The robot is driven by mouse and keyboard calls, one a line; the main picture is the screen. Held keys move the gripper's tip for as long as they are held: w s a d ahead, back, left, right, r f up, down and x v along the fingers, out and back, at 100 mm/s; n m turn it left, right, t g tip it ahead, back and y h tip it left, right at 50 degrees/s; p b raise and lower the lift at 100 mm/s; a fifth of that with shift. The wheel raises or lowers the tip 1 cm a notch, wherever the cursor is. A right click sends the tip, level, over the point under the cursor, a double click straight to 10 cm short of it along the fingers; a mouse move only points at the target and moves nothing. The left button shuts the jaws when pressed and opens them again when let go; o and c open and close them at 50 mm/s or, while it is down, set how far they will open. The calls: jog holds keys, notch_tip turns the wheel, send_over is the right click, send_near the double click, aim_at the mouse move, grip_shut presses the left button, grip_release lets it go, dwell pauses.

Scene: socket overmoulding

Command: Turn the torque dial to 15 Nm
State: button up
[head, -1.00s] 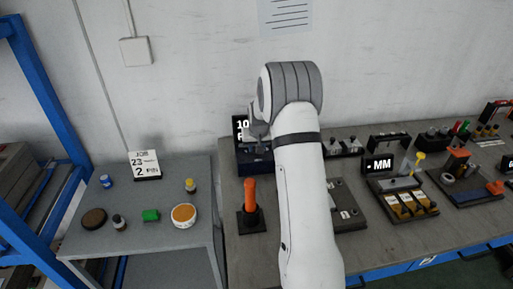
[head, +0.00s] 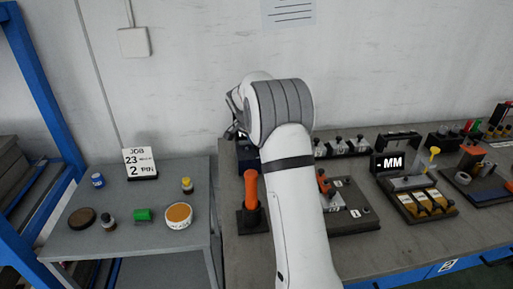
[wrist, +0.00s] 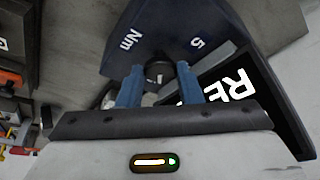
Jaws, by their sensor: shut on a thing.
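The torque dial (wrist: 157,74) is a small dark round knob on a dark blue box (wrist: 128,42) in the wrist view. The box carries the printed marks "Nm" and "5"; the dial's pointer setting is too unclear to read. My gripper (wrist: 160,82) has its two blue fingers on either side of the knob, shut on it. A black display (wrist: 265,105) beside the dial shows white letters beginning "RE", partly hidden by my gripper. In the head view my arm covers most of the box (head: 249,153) and all of the dial.
An orange-handled tool (head: 251,190) stands upright in front of the box. A job card (head: 140,163) reading "23" and "2 PIN" stands on the left table among small pots. Fixtures and a "MM" display (head: 390,163) fill the bench to the right. A wall is behind.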

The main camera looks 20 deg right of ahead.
jog(key=shift+w+m, duration=0.1)
jog(key=shift+m, duration=0.4)
jog(key=o, duration=1)
jog(key=v, duration=0.7)
jog(key=shift+a+r+b, duration=0.2)
jog(key=shift+r+b, duration=0.1)
jog(key=shift+r, duration=0.1)
jog(key=shift+g, duration=0.3)
